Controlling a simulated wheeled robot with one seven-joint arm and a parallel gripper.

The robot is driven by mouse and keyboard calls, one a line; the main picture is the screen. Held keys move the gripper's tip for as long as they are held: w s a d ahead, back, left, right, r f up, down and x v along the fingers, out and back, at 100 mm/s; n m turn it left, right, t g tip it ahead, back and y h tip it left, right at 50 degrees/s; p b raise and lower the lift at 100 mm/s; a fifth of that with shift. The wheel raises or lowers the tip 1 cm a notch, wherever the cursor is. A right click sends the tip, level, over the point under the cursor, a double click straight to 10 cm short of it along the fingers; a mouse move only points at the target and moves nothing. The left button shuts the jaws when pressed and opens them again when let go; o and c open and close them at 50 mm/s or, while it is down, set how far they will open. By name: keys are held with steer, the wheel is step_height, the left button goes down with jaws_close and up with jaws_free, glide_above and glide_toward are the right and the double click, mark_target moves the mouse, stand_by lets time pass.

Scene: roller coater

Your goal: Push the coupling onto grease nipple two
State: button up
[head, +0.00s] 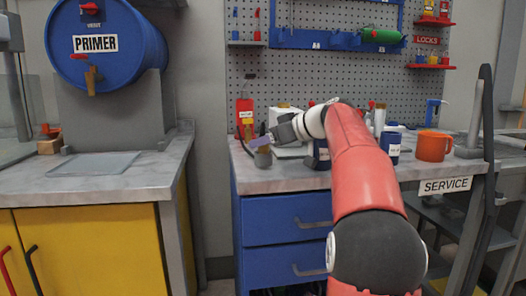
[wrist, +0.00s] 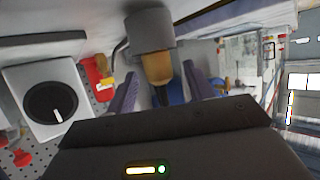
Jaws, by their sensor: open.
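My gripper (head: 262,142) is over the left end of the service bench, just above a small grey cup (head: 263,157). In the wrist view its two purplish fingers (wrist: 158,70) are open. An amber-brown piece (wrist: 158,68) sticks out of the grey cup (wrist: 152,28) towards the gap between the fingers; I cannot tell whether they touch it. This piece may be the coupling, but the view does not settle that. A dark hose-like line (wrist: 119,50) runs beside the cup. I cannot make out grease nipple two in either view.
A red container (head: 245,113) stands behind my gripper and shows in the wrist view (wrist: 96,74). A white box with a black dial (wrist: 50,98) is close by. An orange mug (head: 434,147) and a blue can (head: 391,146) stand further right on the bench (head: 290,180).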

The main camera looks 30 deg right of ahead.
steer(key=shift+w+a+f, duration=0.2)
steer(key=shift+w+a, duration=0.05)
steer(key=shift+w, duration=0.2)
steer(key=c, duration=1.1)
steer(key=shift+r, duration=0.1)
